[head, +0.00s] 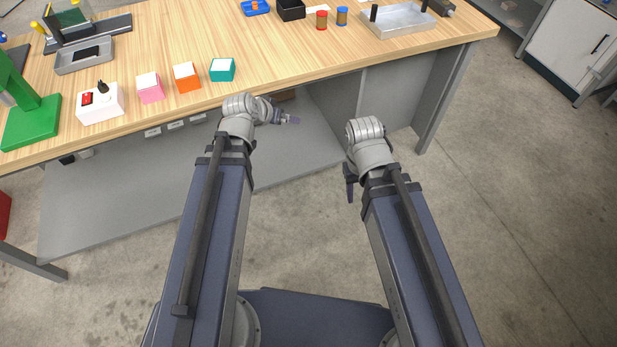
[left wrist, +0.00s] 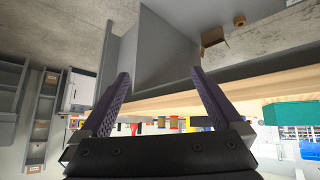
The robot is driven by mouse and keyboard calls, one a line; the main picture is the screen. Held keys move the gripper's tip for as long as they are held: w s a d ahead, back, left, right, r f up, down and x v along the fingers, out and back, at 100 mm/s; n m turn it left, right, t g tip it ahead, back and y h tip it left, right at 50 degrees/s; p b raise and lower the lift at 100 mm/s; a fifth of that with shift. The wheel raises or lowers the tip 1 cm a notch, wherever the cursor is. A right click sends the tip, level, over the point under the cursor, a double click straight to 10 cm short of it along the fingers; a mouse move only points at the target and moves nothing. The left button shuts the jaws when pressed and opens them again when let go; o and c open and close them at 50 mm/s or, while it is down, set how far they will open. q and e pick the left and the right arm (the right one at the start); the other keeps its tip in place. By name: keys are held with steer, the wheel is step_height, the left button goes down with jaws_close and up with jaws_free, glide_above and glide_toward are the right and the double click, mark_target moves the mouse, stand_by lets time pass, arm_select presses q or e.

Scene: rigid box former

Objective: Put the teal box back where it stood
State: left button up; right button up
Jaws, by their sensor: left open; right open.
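The teal box (head: 222,70), with a white top, stands upright near the front edge of the wooden table, at the right end of a row. My left gripper (head: 293,120) is in front of and below the table edge, to the right of the teal box and apart from it. In the left wrist view its two fingers (left wrist: 163,85) are spread with nothing between them. A teal shape (left wrist: 290,113) shows at the right of that view; I cannot tell if it is the box. My right gripper (head: 349,190) hangs over the floor, empty, its fingers partly hidden.
Left of the teal box stand an orange box (head: 187,77), a pink box (head: 150,88) and a white control box (head: 100,103). A green press (head: 31,122) is at far left. A metal tray (head: 402,21) and red and blue spools are farther back. The middle tabletop is clear.

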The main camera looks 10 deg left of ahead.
arm_select(q)
steer(key=s+d+f+m+g+y, duration=0.1)
steer(key=s+d+g, duration=0.3)
steer(key=s, duration=0.5)
steer(key=s+d+f+g+y, duration=0.2)
steer(key=s+d+f+g, duration=0.2)
steer(key=s+d, duration=0.4)
steer(key=shift+s+f+m+g+y, duration=0.3)
steer(key=shift+s+m+y, duration=0.1)
steer(key=shift+r, duration=0.1)
step_height(320, 180, up, 9)
steer(key=p, duration=0.9)
steer(key=shift+f, duration=0.2)
